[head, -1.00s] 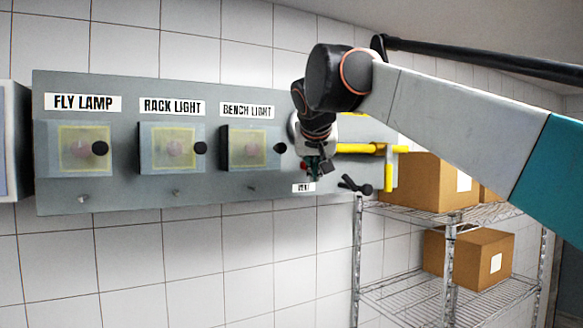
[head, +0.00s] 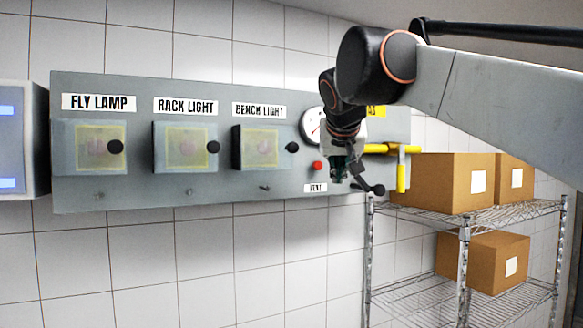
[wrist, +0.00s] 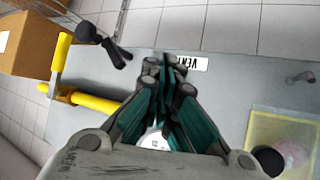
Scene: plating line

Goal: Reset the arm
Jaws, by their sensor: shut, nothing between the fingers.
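My gripper (head: 340,176) is in front of the right part of the grey wall panel (head: 120,195), near the small VENT label (head: 315,188). In the wrist view my gripper (wrist: 165,65) shows its teal fingers shut together with nothing between them. A red button (head: 317,166) sits just left of it in the head view. A round gauge (head: 312,128) is partly hidden behind my arm. A yellow lever handle (head: 402,168) and a black lever (head: 370,187) are to the right of my gripper. I cannot tell whether the fingers touch the panel.
Covered switches under the labels FLY LAMP (head: 99,103), RACK LIGHT (head: 185,106) and BENCH LIGHT (head: 259,110) line the panel. A wire shelf (head: 465,222) with cardboard boxes (head: 450,180) stands at the right. The tiled wall below the panel is clear.

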